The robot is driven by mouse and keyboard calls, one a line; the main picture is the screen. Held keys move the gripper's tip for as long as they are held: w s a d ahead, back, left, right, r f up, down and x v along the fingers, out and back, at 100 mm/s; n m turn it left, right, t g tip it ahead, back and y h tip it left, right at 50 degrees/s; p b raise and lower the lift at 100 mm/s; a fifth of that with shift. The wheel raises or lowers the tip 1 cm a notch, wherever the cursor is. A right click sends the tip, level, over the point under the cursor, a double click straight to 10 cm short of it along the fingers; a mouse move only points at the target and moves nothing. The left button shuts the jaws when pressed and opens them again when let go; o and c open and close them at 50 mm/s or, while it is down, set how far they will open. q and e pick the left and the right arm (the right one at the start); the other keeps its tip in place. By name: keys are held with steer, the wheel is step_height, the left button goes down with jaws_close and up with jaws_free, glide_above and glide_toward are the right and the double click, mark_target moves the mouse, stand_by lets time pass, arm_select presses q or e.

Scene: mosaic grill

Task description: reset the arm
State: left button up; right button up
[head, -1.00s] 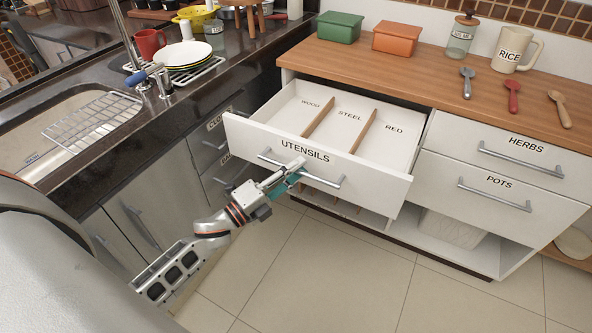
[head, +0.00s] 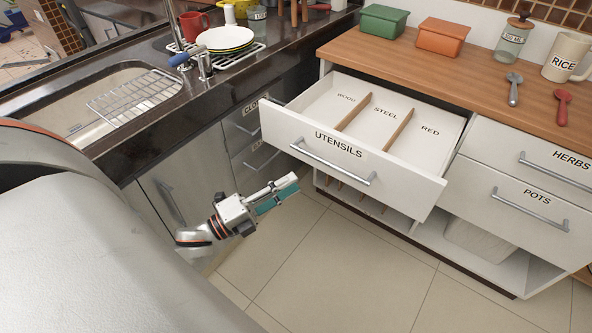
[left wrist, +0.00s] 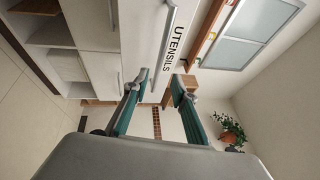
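My left gripper (head: 277,196) is in front of the open UTENSILS drawer (head: 405,188), low and left of its handle (head: 332,164). A gap shows between the gripper and the handle. In the left wrist view the fingers of the left gripper (left wrist: 157,84) stand apart with nothing held between them. The drawer front (left wrist: 158,45) with its label shows ahead of them. The drawer is pulled out and its WOOD, STEEL and RED compartments are empty. My right gripper is not in view.
A grey spoon (head: 514,88) and a red spoon (head: 562,106) lie on the wooden counter (head: 385,50). The closed HERBS drawer (head: 500,150) and POTS drawer (head: 480,185) are at the right. The tiled floor (head: 330,270) below is clear.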

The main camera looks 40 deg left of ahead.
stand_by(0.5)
arm_select(q)
steer(key=s+d+f+n+g+y+p, duration=0.2)
steer(key=s+d+f+n+g+p, duration=0.2)
steer(key=n, duration=0.5)
steer(key=s+d+f+n+g+y+p, duration=0.3)
steer(key=s+d+f+n+g+p, duration=0.1)
steer(key=s+d+f+n, duration=0.4)
steer(key=s+n, duration=0.2)
steer(key=s, duration=0.1)
steer(key=shift+s+d+f, duration=0.15)
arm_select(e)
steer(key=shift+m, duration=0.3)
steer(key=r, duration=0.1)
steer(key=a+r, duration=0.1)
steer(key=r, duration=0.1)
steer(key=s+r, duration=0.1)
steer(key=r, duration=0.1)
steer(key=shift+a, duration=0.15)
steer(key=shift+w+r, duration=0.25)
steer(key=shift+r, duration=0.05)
